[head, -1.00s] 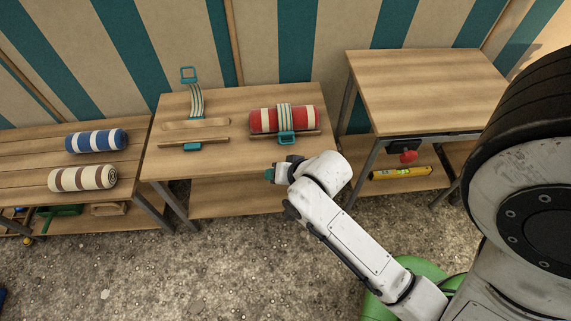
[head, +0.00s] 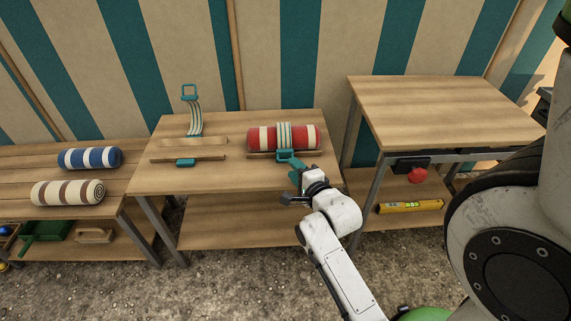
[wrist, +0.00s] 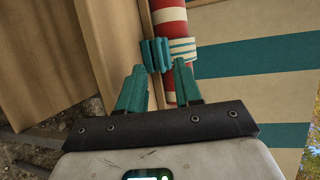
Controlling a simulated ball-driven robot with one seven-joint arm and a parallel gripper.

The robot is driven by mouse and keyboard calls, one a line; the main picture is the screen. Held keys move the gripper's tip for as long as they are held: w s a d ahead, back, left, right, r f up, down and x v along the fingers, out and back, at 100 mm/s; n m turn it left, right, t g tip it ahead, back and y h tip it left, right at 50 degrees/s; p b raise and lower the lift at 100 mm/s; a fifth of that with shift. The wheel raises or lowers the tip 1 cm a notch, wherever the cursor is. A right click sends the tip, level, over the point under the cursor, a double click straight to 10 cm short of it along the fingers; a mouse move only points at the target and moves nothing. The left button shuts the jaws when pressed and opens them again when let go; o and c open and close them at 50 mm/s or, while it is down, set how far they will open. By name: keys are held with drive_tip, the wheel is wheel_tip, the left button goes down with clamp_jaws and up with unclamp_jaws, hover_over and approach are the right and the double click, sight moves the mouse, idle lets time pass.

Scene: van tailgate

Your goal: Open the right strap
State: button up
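The right strap (head: 285,135), striped white and teal, lies over a red and white roll (head: 258,138) on the middle table. Its teal buckle (head: 287,156) hangs at the roll's front and also shows in the wrist view (wrist: 156,54). My gripper (head: 297,172) is at the table's front edge, just in front of the buckle. In the wrist view its two teal fingers are apart (wrist: 160,70), with the buckle just beyond the tips and nothing visible between them. I cannot tell whether a finger touches the buckle.
The left strap (head: 194,120) stands up open, behind two wooden strips (head: 192,142).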

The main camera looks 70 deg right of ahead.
sight(280, 156)
drive_tip(key=shift+b+x, duration=0.6)
drive_tip(key=shift+x, duration=2.55)
drive_tip(key=shift+c, duration=0.5)
drive_tip(key=shift+a+f, duration=0.1)
clamp_jaws()
drive_tip(key=shift+f, duration=0.1)
